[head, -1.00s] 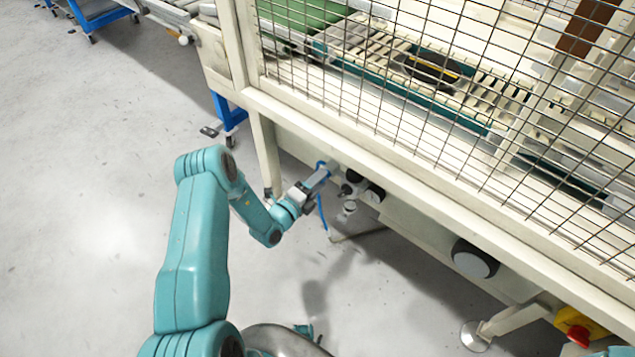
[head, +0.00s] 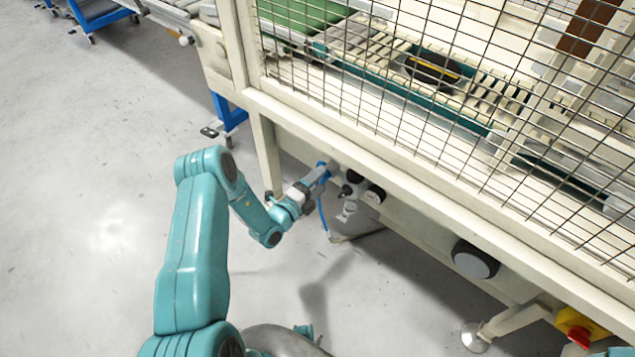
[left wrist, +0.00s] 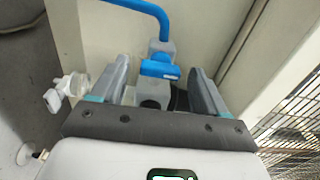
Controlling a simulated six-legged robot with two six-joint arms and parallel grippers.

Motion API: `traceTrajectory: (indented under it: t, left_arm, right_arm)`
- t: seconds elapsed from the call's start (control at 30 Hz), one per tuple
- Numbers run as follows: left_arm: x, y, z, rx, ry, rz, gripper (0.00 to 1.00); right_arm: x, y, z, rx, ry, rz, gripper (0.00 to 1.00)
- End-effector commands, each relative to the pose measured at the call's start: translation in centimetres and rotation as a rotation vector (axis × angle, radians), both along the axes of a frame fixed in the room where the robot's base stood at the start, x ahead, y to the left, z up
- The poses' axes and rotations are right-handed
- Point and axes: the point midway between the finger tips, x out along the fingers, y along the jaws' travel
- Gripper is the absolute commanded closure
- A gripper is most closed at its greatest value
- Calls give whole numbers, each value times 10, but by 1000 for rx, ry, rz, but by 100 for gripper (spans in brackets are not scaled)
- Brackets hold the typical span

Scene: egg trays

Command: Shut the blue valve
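The blue valve (left wrist: 160,68) has a small blue handle on a grey body, with a blue hose curving away from its top in the left wrist view. In the head view the blue valve (head: 323,166) is low on the machine's side, partly hidden by my gripper. My left gripper (head: 314,179) is at the valve. In the left wrist view its two grey fingers stand apart, one on each side of the handle, with gaps visible between them and the handle. My right gripper is not in view.
Black and grey fittings (head: 361,188) sit just right of the valve. A cream machine frame (head: 420,185) with a wire mesh guard runs above it. The floor (head: 110,200) at left is clear.

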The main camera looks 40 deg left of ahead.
Motion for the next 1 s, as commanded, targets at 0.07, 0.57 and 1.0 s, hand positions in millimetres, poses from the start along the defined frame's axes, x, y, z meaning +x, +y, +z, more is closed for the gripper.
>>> traceTrajectory:
  t: [0.07, 0.57, 1.0]
  left_arm:
    - [0, 0, 0, 1, -1, -1, 26]
    - [-73, 7, 1, -2, 3, 5, 26]
    - [-157, 13, 0, 0, 1, 2, 26]
  right_arm:
    - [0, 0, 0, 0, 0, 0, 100]
    - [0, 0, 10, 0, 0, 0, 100]
    - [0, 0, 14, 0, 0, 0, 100]
